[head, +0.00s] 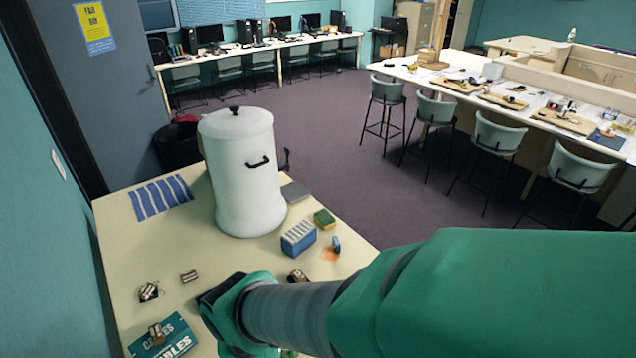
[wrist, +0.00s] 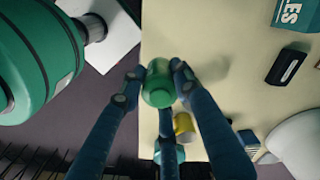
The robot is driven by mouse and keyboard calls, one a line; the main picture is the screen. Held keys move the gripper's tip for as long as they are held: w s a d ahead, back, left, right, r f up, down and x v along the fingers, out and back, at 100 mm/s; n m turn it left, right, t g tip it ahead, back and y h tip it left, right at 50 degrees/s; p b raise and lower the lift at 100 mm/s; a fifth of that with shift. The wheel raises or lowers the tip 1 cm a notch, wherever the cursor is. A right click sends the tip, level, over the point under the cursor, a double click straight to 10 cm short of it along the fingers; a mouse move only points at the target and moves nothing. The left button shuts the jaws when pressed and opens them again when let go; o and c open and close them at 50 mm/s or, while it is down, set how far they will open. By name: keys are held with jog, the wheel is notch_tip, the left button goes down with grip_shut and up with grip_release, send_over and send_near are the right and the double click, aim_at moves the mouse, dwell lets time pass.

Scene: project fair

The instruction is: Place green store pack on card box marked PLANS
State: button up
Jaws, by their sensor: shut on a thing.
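My gripper (wrist: 157,74) is shut around a green cylindrical pack (wrist: 158,90) in the wrist view, with blue fingers on both sides of it. The pack appears held over the pale table (wrist: 213,30), near its edge; its height is unclear. In the head view my own green arm hides the gripper and pack. A teal card box (head: 180,344) at the front left of the table has lettering that reads like CABLES; its corner shows in the wrist view (wrist: 292,12). I cannot make out a box marked PLANS in either view.
A large white lidded container (head: 243,175) stands on the table. Near it are a blue-and-white block (head: 298,238), a green-and-yellow sponge (head: 324,218) and a striped cloth (head: 160,197). A yellow can (wrist: 183,124) and a black item (wrist: 287,67) lie near my gripper.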

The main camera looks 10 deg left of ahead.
jog(key=shift+r, duration=0.9)
jog(key=shift+w+r, duration=0.2)
jog(key=shift+w, duration=0.05)
jog(key=w+a+r+p, duration=0.2)
jog(key=w+p, duration=0.6)
jog(key=w, duration=1.8)
jog(key=w+d+f+p, duration=0.1)
jog(key=w+d+p, duration=0.15)
jog(key=w, duration=0.55)
jog(key=w+d+f+p, duration=0.15)
jog(key=w+d, duration=0.25)
jog(key=w, duration=0.4)
jog(key=shift+m, duration=0.4)
jog(key=f, duration=0.5)
jog(key=shift+s+a, duration=0.3)
jog(key=shift+s, duration=0.05)
